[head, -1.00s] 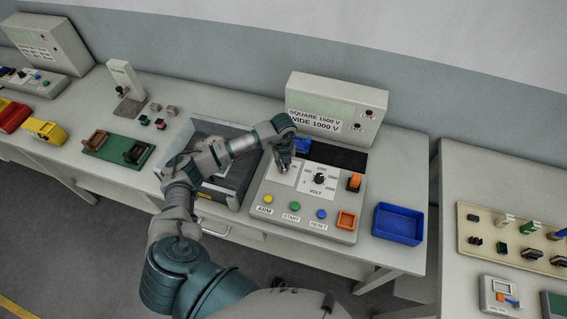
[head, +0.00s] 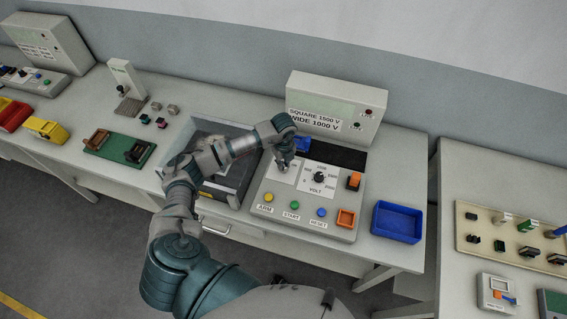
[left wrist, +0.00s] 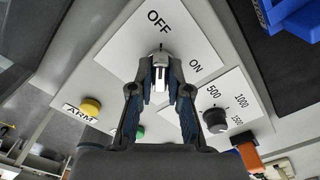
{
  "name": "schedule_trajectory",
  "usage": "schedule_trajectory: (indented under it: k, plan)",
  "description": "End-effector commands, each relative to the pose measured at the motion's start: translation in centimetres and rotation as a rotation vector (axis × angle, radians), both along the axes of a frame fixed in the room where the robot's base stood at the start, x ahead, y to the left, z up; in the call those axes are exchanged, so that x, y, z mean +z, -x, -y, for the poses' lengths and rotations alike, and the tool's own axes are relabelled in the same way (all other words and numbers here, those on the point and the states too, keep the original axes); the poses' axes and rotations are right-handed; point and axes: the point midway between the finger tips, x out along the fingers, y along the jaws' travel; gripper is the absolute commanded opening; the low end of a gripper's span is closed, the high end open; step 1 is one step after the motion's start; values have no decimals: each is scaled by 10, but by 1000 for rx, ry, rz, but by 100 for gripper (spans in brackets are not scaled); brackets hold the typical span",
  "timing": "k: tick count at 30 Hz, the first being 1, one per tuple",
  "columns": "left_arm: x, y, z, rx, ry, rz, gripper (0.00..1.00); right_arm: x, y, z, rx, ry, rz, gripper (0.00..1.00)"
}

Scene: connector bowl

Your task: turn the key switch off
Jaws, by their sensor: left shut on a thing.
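The key switch (left wrist: 160,72) is a small light-coloured key on a white plate (left wrist: 112,48) marked OFF and ON. In the left wrist view the key stands upright in the picture, its far end towards the OFF label. My left gripper (left wrist: 160,80) is shut on the key, with a dark finger on each side. In the head view my left gripper (head: 284,165) is over the upper left of the grey control panel (head: 262,192) and mostly covers the switch. My right gripper is out of view.
The VOLT knob (head: 319,177) is just right of the switch. Yellow ARM (head: 268,198), green START (head: 295,205) and blue RESET (head: 321,213) buttons line the panel's front. A blue tray (head: 398,222) stands to the right. A display box (head: 337,105) rises behind.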

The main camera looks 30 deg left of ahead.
Motion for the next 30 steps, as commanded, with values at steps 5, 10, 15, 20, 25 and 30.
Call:
schedule_trajectory:
  k: [5, 10, 15, 20, 25, 30]
  plan:
    - [-1, 0, 0, 1, 0, -2, 42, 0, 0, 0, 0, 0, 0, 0]
    - [0, 1, 0, 0, 1, -1, 42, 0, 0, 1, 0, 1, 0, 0]
    - [6, 0, 0, 0, 1, 2, 42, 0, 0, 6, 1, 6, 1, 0]
    - [33, -1, 0, 0, 0, 4, 42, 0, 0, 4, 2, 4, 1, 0]
    - [72, -1, 0, -1, 2, 3, 42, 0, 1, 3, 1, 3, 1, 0]
    - [103, -2, -1, 0, 2, 1, 42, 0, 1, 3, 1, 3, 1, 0]
